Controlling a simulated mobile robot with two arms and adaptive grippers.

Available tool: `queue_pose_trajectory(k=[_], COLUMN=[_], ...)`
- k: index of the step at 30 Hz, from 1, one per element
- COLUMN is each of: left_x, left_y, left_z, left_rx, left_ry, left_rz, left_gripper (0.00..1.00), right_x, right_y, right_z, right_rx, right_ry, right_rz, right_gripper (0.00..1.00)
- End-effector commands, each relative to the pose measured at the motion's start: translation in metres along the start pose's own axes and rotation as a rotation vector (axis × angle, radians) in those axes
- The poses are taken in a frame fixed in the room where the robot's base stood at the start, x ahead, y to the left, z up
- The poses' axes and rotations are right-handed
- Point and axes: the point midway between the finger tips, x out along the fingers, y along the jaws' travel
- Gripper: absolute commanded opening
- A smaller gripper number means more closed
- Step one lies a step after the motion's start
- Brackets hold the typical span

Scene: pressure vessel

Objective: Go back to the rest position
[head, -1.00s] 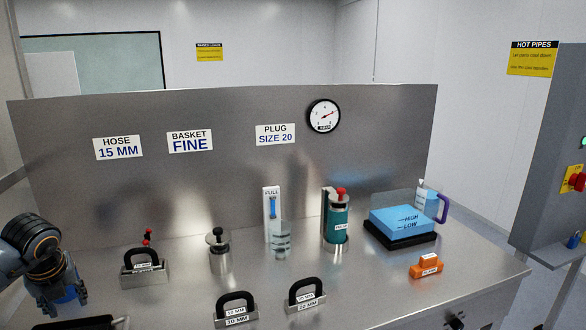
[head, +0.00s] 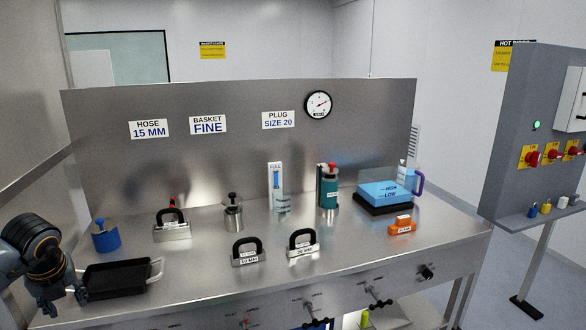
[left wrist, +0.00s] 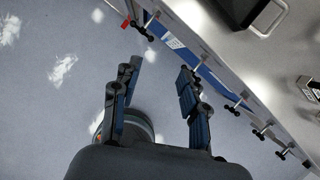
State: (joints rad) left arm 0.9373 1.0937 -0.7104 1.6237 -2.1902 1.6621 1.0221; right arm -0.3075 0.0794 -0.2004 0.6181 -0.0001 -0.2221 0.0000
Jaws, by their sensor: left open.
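My left gripper (head: 62,302) is at the lower left of the head view, beside the left end of the steel bench (head: 190,285). It is close to the black tray (head: 112,283), with its fingers pointing down. In the left wrist view, the two dark jointed fingers (left wrist: 158,78) stand apart with nothing between them. Pale floor shows below them, and the bench edge with its valves runs along the right. My right gripper is in neither view.
A blue pot (head: 105,240), a steel canister (head: 233,216), black-handled blocks (head: 248,256), a teal cylinder (head: 327,192), a blue block (head: 385,193) and an orange block (head: 401,227) stand on the bench. Valves (head: 378,300) project from its front. A grey control panel (head: 515,130) stands right.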

Motion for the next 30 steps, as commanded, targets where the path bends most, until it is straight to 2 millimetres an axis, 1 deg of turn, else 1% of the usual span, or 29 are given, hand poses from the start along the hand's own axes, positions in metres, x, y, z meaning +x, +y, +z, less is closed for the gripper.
queue_pose_trajectory(k=[3, 5, 6, 8, 11, 15, 17, 20, 21, 23, 24, 25, 26, 27, 29, 30], left_x=[0.012, 0.017, 0.022, 0.028, 0.041, 0.059, 0.067, 0.083, 0.091, 0.103, 0.112, 0.12, 0.129, 0.142, 0.168, 0.189], left_y=[-0.014, -0.021, -0.028, -0.036, -0.054, -0.083, -0.099, -0.131, -0.146, -0.169, -0.184, -0.193, -0.201, -0.208, -0.21, -0.207], left_z=[-0.012, -0.018, -0.023, -0.031, -0.046, -0.074, -0.09, -0.122, -0.137, -0.162, -0.176, -0.187, -0.195, -0.205, -0.218, -0.229], left_rx=[0.017, 0.025, 0.031, 0.038, 0.048, 0.052, 0.044, 0.006, -0.027, -0.107, -0.183, -0.252, -0.33, -0.445, -0.637, -0.777], left_ry=[0.047, 0.07, 0.09, 0.118, 0.173, 0.269, 0.32, 0.422, 0.471, 0.549, 0.594, 0.625, 0.65, 0.673, 0.69, 0.69], left_rz=[-0.05, -0.075, -0.099, -0.131, -0.198, -0.32, -0.387, -0.531, -0.606, -0.727, -0.811, -0.87, -0.924, -0.985, -1.044, -1.063], left_gripper=[0.44, 0.44, 0.44, 0.44, 0.44, 0.44, 0.44, 0.44, 0.44, 0.44, 0.44, 0.44, 0.44, 0.44, 0.44, 0.44], right_x=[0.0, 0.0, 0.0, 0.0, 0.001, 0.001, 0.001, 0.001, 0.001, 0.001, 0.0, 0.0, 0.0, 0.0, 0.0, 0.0], right_y=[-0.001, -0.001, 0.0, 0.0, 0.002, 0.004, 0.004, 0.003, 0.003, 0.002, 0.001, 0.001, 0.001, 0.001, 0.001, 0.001], right_z=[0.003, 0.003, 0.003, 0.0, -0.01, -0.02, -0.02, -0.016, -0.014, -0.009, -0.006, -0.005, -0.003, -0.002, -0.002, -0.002], right_rx=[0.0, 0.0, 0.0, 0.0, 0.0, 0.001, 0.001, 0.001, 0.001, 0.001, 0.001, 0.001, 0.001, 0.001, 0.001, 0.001], right_ry=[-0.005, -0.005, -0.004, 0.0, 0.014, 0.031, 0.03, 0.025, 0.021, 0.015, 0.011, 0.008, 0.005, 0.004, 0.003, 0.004], right_rz=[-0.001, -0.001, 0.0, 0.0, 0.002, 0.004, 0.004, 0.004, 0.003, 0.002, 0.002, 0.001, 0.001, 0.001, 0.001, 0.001], right_gripper=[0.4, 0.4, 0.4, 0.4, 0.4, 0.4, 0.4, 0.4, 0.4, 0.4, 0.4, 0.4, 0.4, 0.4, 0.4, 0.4])
